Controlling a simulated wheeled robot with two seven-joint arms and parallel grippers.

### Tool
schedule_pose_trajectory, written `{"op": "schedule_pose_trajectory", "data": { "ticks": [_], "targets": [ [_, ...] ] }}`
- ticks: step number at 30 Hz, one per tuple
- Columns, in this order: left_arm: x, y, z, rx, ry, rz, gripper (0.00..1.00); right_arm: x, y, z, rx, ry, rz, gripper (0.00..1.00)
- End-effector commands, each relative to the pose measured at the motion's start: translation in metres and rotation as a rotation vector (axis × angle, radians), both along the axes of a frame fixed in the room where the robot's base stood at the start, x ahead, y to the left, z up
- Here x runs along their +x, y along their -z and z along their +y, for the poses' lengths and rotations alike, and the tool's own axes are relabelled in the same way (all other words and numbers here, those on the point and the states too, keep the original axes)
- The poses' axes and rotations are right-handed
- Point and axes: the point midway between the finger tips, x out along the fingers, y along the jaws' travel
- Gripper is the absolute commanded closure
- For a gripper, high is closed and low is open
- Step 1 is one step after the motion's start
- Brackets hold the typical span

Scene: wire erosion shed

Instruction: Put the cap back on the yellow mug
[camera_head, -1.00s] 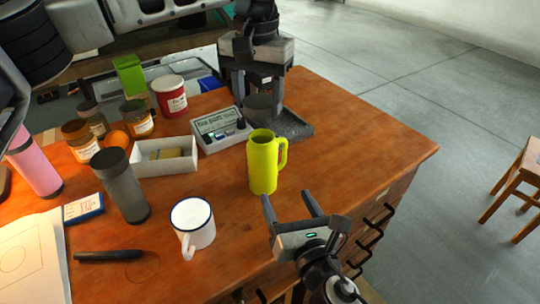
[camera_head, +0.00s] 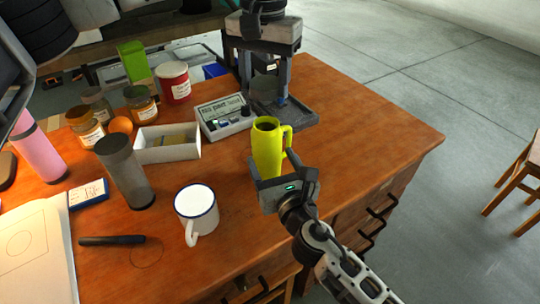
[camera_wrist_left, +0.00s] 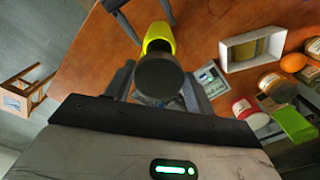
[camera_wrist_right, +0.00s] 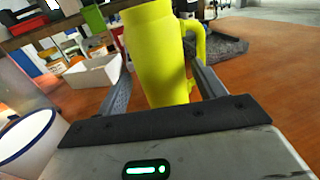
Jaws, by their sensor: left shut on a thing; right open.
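The yellow mug (camera_head: 268,150) stands upright on the wooden bench, its dark open top uncovered and its handle to the right. My left gripper (camera_head: 265,92) is above and behind the mug, shut on the dark grey round cap (camera_wrist_left: 158,77). In the left wrist view the cap sits between the fingers, apart from the yellow mug (camera_wrist_left: 158,35), which shows beyond it. My right gripper (camera_head: 270,170) is open at the near side of the mug. In the right wrist view the mug (camera_wrist_right: 156,60) stands between its fingers; contact cannot be told.
A white enamel mug (camera_head: 197,208) stands to the front left. A dark tray (camera_head: 298,112) lies behind the mug. Bench right of the mug (camera_head: 370,140) is clear.

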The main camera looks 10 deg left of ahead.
Motion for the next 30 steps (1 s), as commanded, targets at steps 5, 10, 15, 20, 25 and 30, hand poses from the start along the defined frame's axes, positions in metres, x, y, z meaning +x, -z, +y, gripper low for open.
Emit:
{"op": "schedule_pose_trajectory", "data": {
  "ticks": [5,10,15,20,25,30],
  "targets": [
    [0.000,0.000,0.000,0.000,0.000,0.000,0.68,0.025,-0.001,0.016,0.001,0.001,0.000,0.31],
    [0.000,0.000,0.000,0.000,0.000,0.000,0.68,0.038,0.000,0.024,0.001,0.000,0.001,0.31],
    [0.000,0.000,0.000,0.000,0.000,0.000,0.68,0.041,0.000,0.026,0.001,0.000,0.002,0.31],
    [0.000,0.000,0.000,0.000,0.000,0.000,0.68,0.041,0.000,0.026,0.001,0.000,0.002,0.31],
    [0.000,0.000,0.000,0.000,0.000,0.000,0.68,0.041,0.000,0.025,0.001,0.000,0.002,0.64],
    [0.000,0.002,0.000,0.000,0.000,0.000,0.68,0.041,0.000,0.025,0.000,0.000,0.001,0.83]
  ]
}}
